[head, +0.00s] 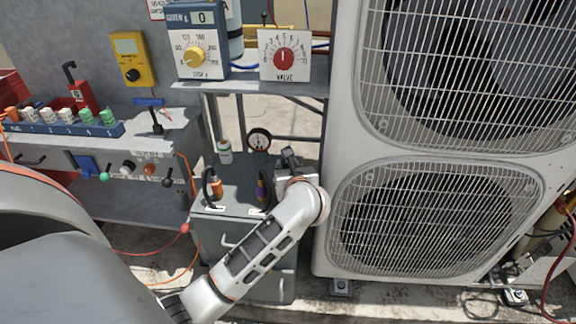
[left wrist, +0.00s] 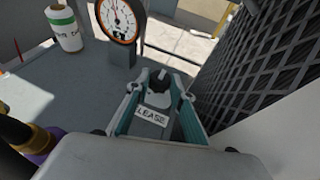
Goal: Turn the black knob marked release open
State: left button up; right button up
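In the left wrist view my left gripper (left wrist: 161,88) reaches forward with its two teal-sided fingers apart. A black knob (left wrist: 159,82) shows between the fingertips, partly hidden by them. I cannot see clear contact on both sides. A white label (left wrist: 151,116) reading "LEASE", its start covered, lies nearer, between the fingers. In the head view my left gripper (head: 290,157) is over the back right of a grey box (head: 237,190), beside the condenser. My wrist hides most of it there. My right gripper is not in view.
Cable plugs, one orange (head: 216,187), rise from the box top. The condenser (head: 430,215) closes off the right. A shelf above holds a valve dial (head: 284,56).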

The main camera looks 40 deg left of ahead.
pick_arm(q)
jog(key=shift+w+n+g+y, duration=0.1)
jog(key=shift+n+g+y, duration=0.5)
jog(key=shift+n+g, duration=0.15)
jog(key=o, duration=1.1)
jog(key=shift+d, duration=0.1)
jog(key=shift+v, duration=3.75)
